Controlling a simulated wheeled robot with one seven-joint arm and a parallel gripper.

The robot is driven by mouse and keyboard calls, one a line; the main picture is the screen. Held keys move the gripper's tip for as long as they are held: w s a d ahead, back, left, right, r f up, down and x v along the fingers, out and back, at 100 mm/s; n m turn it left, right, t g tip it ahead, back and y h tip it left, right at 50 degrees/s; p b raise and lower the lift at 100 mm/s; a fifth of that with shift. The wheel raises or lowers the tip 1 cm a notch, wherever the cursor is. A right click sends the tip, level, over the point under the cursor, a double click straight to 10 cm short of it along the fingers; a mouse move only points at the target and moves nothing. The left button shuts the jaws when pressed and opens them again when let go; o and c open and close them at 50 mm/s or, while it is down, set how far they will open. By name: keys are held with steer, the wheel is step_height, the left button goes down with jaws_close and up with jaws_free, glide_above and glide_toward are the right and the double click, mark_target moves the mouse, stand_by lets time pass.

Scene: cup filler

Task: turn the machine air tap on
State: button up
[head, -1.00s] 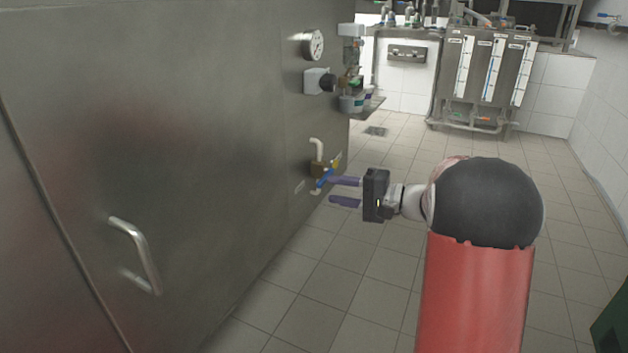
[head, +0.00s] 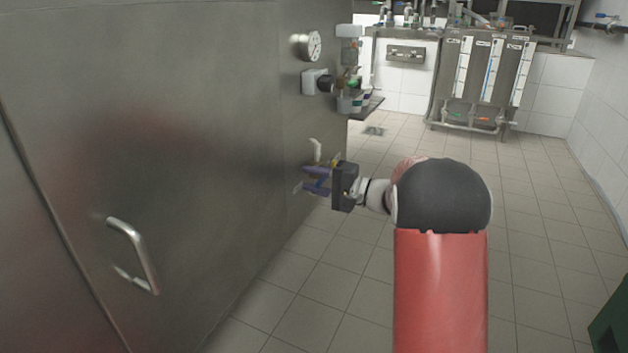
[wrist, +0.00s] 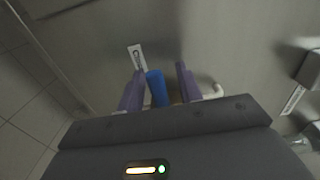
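The machine air tap has a blue handle, which shows in the wrist view (wrist: 157,88) between my two purple fingers. My gripper (wrist: 160,85) is open, with one finger on each side of the handle. The left finger looks close to the handle, and a gap shows on the right; contact cannot be told. In the head view my gripper (head: 315,180) is at the steel machine's side panel, over the tap. Its fingers and dark body hide most of the tap there. A pale bent pipe (head: 316,150) rises just above the tap.
The steel machine wall (head: 190,130) fills the left, with a door handle (head: 135,255) low down. A gauge (head: 310,45), a switch box (head: 316,82) and a small shelf (head: 370,107) sit above the tap. The tiled floor (head: 320,280) is open to the right. A small label (wrist: 137,57) is near the handle.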

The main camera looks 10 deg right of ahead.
jaws_close()
